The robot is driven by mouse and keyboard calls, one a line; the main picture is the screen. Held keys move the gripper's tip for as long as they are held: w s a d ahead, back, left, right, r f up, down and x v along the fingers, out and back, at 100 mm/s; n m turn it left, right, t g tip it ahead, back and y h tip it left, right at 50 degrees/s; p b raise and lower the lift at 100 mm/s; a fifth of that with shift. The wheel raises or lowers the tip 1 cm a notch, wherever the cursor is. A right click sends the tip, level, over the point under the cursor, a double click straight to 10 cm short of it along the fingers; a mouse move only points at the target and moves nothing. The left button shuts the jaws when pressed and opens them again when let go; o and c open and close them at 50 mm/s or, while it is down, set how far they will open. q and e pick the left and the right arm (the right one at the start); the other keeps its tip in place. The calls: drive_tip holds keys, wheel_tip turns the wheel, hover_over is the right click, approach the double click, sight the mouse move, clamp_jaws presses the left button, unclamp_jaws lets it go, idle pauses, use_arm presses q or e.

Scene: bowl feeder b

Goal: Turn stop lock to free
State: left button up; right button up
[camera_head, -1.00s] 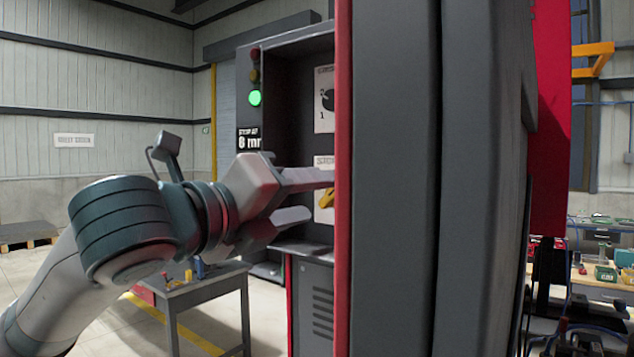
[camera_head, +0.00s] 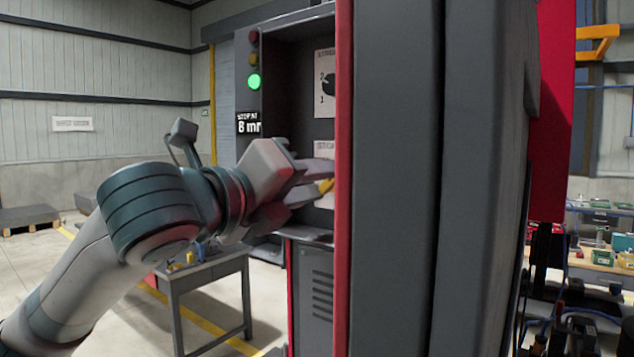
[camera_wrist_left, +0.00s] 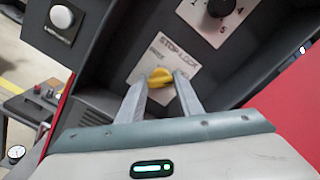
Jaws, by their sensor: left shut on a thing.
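The stop lock is a yellow knob (camera_wrist_left: 160,77) on a white plate (camera_wrist_left: 188,62) marked "STOP LOCK", on the grey panel in the left wrist view. In the head view the yellow knob (camera_head: 326,186) shows at the fingertips, partly hidden by the fingers and the red panel edge. My left gripper (camera_wrist_left: 160,82) has one finger on each side of the knob and is shut on it; it also shows in the head view (camera_head: 318,180). The plate's words are partly hidden by the fingers. My right gripper is not in view.
A black dial (camera_wrist_left: 220,6) with numbers sits above the stop lock, and a white button (camera_wrist_left: 62,17) to its left. A green lamp (camera_head: 254,82) is lit on the machine. A large grey and red panel (camera_head: 395,180) stands close on the right. A small table (camera_head: 200,285) stands below my arm.

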use_arm(q)
drive_tip(key=n+b, duration=0.2)
drive_tip(key=n, duration=0.2)
drive_tip(key=shift+f, duration=0.2)
drive_tip(key=n+b, duration=0.3)
drive_tip(key=n, duration=0.1)
drive_tip(key=shift+f+n, duration=0.15)
drive_tip(key=shift+n, duration=0.25)
drive_tip(key=n+b, duration=0.3)
drive_tip(key=n, duration=0.2)
drive_tip(key=shift+f+n, duration=0.15)
drive_tip(key=shift+n, duration=0.15)
drive_tip(key=shift+n+b, duration=1.25)
drive_tip(key=shift+n, duration=0.55)
drive_tip(key=o, duration=1)
drive_tip(key=shift+o, duration=0.2)
